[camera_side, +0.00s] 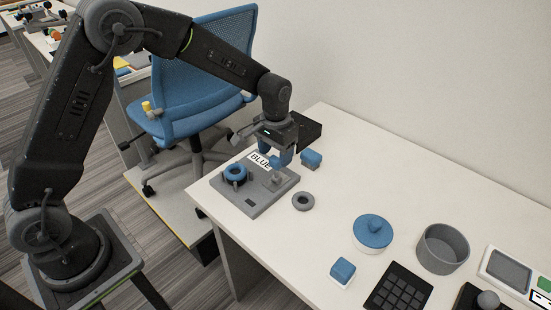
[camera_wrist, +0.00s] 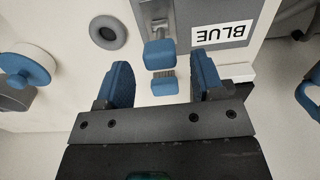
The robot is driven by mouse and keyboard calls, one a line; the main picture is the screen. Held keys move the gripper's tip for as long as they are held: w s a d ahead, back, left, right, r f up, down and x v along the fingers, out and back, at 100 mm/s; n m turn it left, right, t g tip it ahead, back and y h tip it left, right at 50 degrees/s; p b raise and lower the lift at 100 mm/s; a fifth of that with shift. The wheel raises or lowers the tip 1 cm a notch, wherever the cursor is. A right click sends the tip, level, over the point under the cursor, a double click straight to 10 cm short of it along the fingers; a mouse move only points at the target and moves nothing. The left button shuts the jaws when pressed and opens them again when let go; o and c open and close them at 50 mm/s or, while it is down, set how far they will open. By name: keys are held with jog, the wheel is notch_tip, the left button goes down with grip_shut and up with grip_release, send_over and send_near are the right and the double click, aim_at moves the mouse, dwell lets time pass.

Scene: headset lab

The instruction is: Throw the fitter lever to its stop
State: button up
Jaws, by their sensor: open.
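The fitter is a flat grey base (camera_side: 245,205) near the table's left end. In the wrist view a pale metal bar (camera_wrist: 157,18) on the base leads to a blue block (camera_wrist: 160,54), which looks like the lever's grip. A second blue block (camera_wrist: 165,86) lies just beyond it. My gripper (camera_wrist: 163,80) is open, its blue fingers either side of these blocks with gaps. Contact is not visible. In the side view my gripper (camera_side: 283,157) hangs at the base's back edge.
A loose grey ring (camera_side: 303,201) lies right of the base. Further right are a blue-topped round piece (camera_side: 373,232), a grey bowl (camera_side: 442,250), a blue block on white (camera_side: 342,270) and a black keypad (camera_side: 398,289). A blue chair (camera_side: 200,85) stands behind the table's left end.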

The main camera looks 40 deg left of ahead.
aim_at(276, 169)
jog(key=shift+f, duration=1.25)
jog(key=shift+c, duration=0.3)
grip_shut()
